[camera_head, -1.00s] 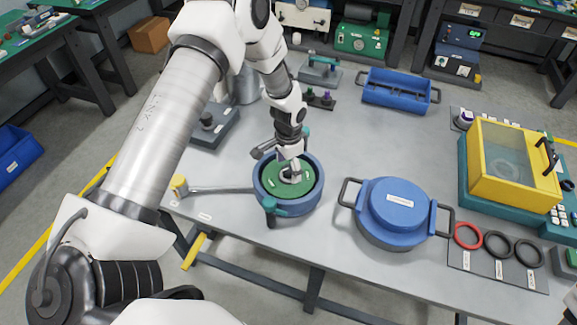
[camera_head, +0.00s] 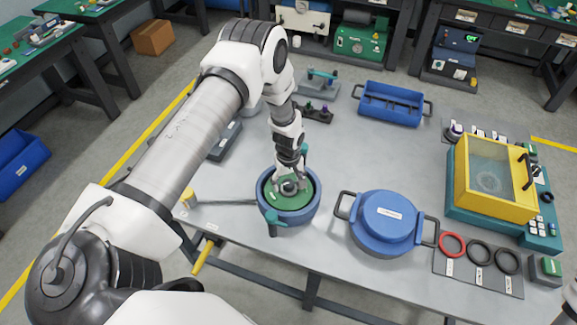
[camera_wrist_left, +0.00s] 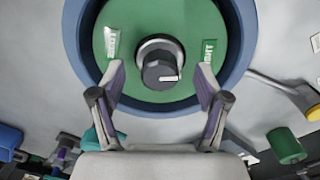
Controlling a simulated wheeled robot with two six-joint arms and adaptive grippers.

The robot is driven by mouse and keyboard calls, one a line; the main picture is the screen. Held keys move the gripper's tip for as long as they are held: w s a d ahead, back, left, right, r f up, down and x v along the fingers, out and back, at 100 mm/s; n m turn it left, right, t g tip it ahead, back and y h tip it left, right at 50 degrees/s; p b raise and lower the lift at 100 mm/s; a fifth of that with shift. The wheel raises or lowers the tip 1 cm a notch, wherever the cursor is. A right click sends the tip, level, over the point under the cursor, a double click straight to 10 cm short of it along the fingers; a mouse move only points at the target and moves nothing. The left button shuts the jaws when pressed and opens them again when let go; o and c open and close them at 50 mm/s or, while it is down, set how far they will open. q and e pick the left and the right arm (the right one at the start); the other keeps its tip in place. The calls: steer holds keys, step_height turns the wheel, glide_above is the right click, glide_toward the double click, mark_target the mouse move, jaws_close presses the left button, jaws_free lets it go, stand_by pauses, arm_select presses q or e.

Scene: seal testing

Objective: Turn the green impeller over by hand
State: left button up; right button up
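The green impeller (camera_head: 292,201) is a round green disc seated in a blue round housing (camera_head: 301,217) near the table's front edge. My left gripper (camera_head: 289,184) points down over the middle of the impeller. In the wrist view its fingers (camera_wrist_left: 159,78) stand apart on either side of the hub, with visible gaps to it. Whether the fingertips touch the disc cannot be told.
A blue lid with handles (camera_head: 386,218) lies right of the housing. A long-handled tool (camera_head: 225,202) lies to its left. Seal rings (camera_head: 479,253) and a yellow test box (camera_head: 495,180) are further right. A blue bin (camera_head: 391,104) stands behind.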

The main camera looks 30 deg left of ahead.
arm_select(q)
steer(key=c, duration=1)
steer(key=shift+f+m+b, duration=0.2)
steer(key=shift+m+b, duration=0.45)
steer(key=shift+m, duration=0.05)
steer(key=m+b, duration=0.1)
steer(key=m, duration=0.2)
steer(key=shift+b, duration=0.35)
steer(key=m+b, duration=0.2)
steer(key=m, duration=0.2)
steer(key=m+b, duration=0.2)
steer(key=m, duration=0.2)
steer(key=shift+m+b, duration=0.35)
steer(key=shift+m, duration=0.05)
steer(key=m, duration=0.2)
steer(key=shift+r+m+b, duration=0.2)
steer(key=shift+m+b, duration=0.2)
steer(key=o, duration=1.3)
